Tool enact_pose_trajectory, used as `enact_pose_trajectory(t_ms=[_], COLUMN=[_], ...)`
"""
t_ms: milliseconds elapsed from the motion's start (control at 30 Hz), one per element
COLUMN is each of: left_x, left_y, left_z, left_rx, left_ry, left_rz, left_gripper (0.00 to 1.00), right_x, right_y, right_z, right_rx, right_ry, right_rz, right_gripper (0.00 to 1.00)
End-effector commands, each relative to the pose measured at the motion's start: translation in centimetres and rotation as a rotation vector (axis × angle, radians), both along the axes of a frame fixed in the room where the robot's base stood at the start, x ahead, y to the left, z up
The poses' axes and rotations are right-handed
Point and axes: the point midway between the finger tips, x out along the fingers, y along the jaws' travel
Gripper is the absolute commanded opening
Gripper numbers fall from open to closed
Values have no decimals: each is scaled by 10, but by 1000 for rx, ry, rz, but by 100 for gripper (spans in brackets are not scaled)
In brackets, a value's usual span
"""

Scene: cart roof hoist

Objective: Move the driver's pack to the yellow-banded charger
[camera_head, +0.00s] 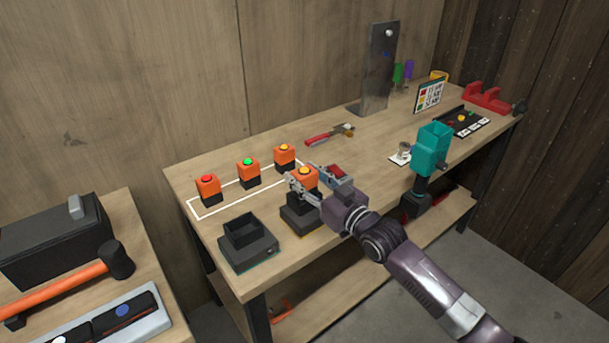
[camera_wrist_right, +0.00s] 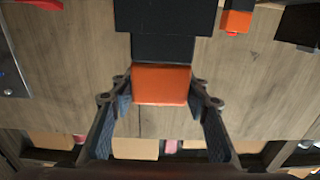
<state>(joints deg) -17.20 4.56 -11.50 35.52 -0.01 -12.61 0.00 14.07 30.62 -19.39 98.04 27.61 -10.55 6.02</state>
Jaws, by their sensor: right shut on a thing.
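An orange pack (camera_head: 304,177) with a yellow button on top is between the fingers of my right gripper (camera_head: 304,188). The right gripper is shut on the pack, whose orange face (camera_wrist_right: 161,84) fills the space between the fingers in the wrist view. The pack is upright at the yellow-banded charger (camera_head: 300,222), with black parts below it. I cannot tell whether it is fully seated. The teal driver (camera_head: 431,150) stands upright to the right, with a black base part (camera_head: 416,203) below it. My left gripper is not in view.
A teal-banded charger (camera_head: 248,254) with an empty socket stands to the left. Packs with red (camera_head: 208,188), green (camera_head: 249,171) and yellow (camera_head: 285,156) buttons stand at a white outline behind. Red-handled pliers (camera_head: 322,138) lie behind. A metal plate stand (camera_head: 379,70) rises at the back.

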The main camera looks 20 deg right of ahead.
Motion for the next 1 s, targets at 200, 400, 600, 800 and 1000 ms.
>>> enact_pose_trajectory(t_ms=[200, 400, 600, 800, 1000], left_x=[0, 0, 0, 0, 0], left_y=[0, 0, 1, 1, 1], left_z=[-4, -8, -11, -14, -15], left_rx=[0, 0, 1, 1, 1], left_ry=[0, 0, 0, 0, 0], left_rz=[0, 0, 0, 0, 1], left_gripper=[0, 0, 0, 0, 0], right_x=[0, 0, 0, 0, 0], right_y=[0, 0, 0, 0, 0], right_z=[-5, -10, -15, -20, -21], right_rx=[1, 1, 1, 1, 1], right_ry=[-3, -3, -3, -3, -3], right_rz=[0, 0, 0, 0, 0], right_gripper=[9, 9, 9, 9, 53])
